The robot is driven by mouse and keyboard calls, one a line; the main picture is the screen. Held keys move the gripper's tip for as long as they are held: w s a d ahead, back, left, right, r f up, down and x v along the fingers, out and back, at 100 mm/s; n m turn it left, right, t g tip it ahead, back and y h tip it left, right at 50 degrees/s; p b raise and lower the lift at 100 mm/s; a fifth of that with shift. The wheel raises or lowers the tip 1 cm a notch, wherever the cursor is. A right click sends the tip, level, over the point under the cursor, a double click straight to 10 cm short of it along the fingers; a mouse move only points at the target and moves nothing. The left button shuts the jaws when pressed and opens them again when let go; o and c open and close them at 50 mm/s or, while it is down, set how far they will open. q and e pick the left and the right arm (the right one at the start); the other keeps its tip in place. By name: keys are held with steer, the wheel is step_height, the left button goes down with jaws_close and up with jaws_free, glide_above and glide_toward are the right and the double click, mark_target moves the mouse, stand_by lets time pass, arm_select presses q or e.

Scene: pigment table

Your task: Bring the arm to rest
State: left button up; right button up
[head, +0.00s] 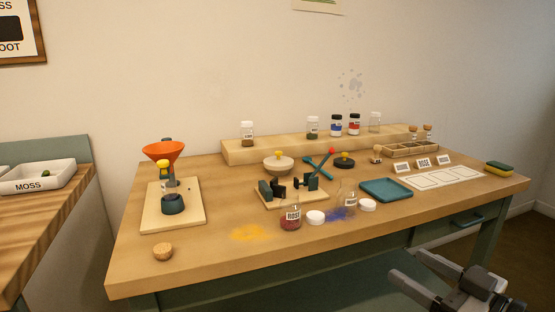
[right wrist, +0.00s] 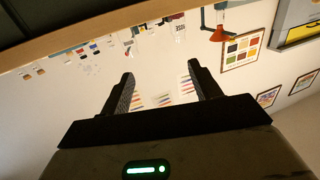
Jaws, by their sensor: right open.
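My right gripper (head: 406,264) is at the bottom right of the head view, in front of the table's front edge and apart from everything on it. In the right wrist view its two fingers (right wrist: 160,74) stand wide apart with nothing between them. The wooden table (head: 210,262) carries jars, a stand and trays. My left gripper does not show in either view.
A rose jar (head: 291,219) stands near the front edge, beside a white lid (head: 316,217) and yellow powder (head: 250,233). An orange funnel (head: 165,151) stands at left, a teal tray (head: 386,189) at right. A drawer handle (head: 467,222) juts from the front.

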arm_select(q)
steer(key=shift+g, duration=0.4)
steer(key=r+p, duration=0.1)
steer(key=p, duration=0.1)
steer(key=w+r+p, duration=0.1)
steer(key=p, duration=0.2)
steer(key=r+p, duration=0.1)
steer(key=p, duration=0.2)
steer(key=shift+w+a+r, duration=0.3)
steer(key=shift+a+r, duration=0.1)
arm_select(e)
steer(key=s+a+f+m+g+h, duration=0.2)
steer(key=s+a+f+h, duration=0.1)
steer(key=s+f, duration=0.3)
steer(key=s+a+f+m+g+h, duration=0.2)
steer(key=s+a+f, duration=0.3)
steer(key=f, duration=0.6)
steer(key=shift+s+a+m+h, duration=0.25)
steer(key=shift+s+m+h, duration=0.15)
steer(key=shift+s+h, duration=0.6)
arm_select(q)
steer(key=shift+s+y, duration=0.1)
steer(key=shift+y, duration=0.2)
arm_select(e)
steer(key=shift+s+y, duration=0.1)
steer(key=shift+y, duration=0.2)
